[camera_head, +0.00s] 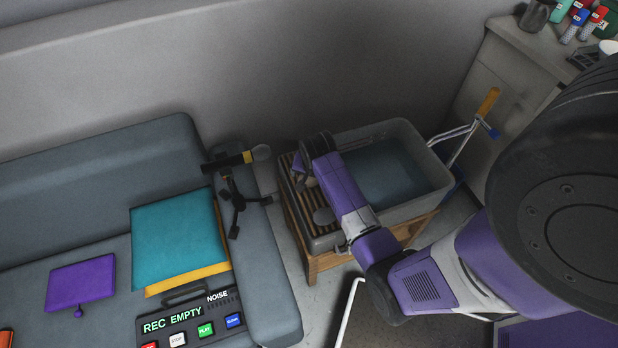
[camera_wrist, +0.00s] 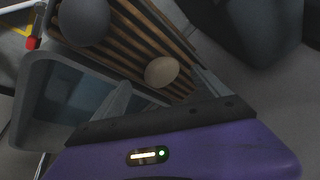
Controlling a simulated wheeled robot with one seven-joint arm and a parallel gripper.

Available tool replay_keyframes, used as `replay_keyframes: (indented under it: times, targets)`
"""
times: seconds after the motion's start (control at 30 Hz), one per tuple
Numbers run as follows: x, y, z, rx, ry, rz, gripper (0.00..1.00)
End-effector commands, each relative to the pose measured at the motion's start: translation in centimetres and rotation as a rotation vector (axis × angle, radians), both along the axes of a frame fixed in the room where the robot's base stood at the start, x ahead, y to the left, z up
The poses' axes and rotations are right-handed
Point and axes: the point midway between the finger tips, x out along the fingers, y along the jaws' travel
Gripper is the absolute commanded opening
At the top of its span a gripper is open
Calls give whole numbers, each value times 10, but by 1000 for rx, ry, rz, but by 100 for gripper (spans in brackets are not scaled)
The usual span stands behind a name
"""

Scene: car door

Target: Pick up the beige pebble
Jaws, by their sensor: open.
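The beige pebble (camera_wrist: 161,71) is smooth and oval and lies on a brown slatted rack (camera_wrist: 131,57) in the wrist view. My gripper (camera_head: 301,168) is over the left end of the basin, above the slats. In the wrist view my gripper (camera_wrist: 162,86) is open, with pale finger shapes to either side of the pebble and nothing held. A larger dark grey pebble (camera_wrist: 84,22) lies on the same slats, up and left of the beige one.
A grey basin (camera_head: 413,137) holds water right of the slats, on a wooden stand (camera_head: 315,265). A grey bench (camera_head: 90,175) at left carries a teal folder (camera_head: 176,235), a black tripod (camera_head: 236,205) and a recorder panel (camera_head: 190,325). A wall stands behind.

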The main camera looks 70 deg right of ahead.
Motion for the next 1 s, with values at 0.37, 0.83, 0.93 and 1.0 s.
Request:
replay_keyframes:
  times: [0.37,0.83,0.93,1.0]
  targets:
    - [6,-27,0,81,21,-115,85]
    - [13,-34,-54,80,21,-113,85]
    - [14,-36,-61,78,19,-112,85]
    - [15,-36,-63,78,19,-112,85]
